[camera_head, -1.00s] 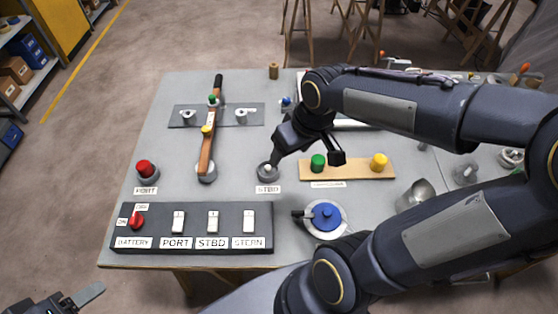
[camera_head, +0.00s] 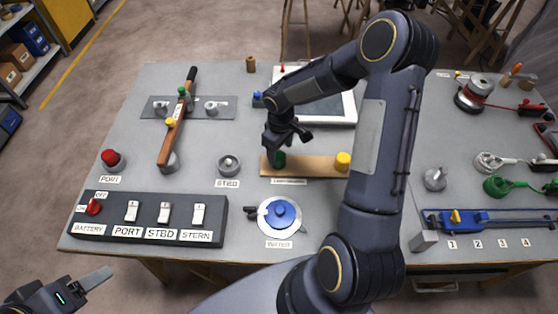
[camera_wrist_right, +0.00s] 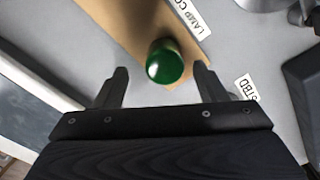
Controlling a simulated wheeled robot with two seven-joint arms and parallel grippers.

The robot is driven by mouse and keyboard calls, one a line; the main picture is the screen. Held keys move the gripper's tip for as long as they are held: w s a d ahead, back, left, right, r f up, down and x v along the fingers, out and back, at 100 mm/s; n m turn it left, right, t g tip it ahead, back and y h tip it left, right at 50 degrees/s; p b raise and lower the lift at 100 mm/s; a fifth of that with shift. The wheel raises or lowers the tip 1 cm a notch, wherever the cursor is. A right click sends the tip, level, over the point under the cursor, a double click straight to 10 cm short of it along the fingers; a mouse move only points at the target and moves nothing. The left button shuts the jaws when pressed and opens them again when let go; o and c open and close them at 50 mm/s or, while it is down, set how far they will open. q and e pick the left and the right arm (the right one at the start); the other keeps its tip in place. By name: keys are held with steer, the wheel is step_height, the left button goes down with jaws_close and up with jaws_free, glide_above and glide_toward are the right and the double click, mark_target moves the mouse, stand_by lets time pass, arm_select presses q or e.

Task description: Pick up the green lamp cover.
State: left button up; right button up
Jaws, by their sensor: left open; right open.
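The green lamp cover (camera_head: 279,159) stands on a wooden board (camera_head: 312,167) labelled for lamp covers, at the board's left end in the head view. It also shows in the right wrist view (camera_wrist_right: 165,63) as a green dome. My right gripper (camera_head: 288,140) is right above it, pointing down. In the right wrist view its open fingers (camera_wrist_right: 158,82) lie on either side of the dome, slightly short of it, and nothing is between them in a grip. My left gripper (camera_head: 92,284) is at the lower left, off the table, and empty.
A yellow cover (camera_head: 343,161) stands at the board's right end. A round lamp base (camera_head: 229,165) marked STBD is to the left. A blue-lidded pot (camera_head: 280,215) stands in front, a framed panel (camera_head: 325,108) behind. A switch box (camera_head: 150,217) is at front left.

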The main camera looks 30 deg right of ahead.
mark_target(280, 156)
steer(key=f, duration=0.1)
steer(key=f+b, duration=0.1)
steer(key=f, duration=0.1)
steer(key=f+b, duration=0.1)
steer(key=shift+s+a+f, duration=0.15)
steer(key=shift+s+f, duration=0.05)
steer(key=shift+s, duration=0.05)
steer(key=shift+r, duration=0.1)
steer(key=c, duration=1)
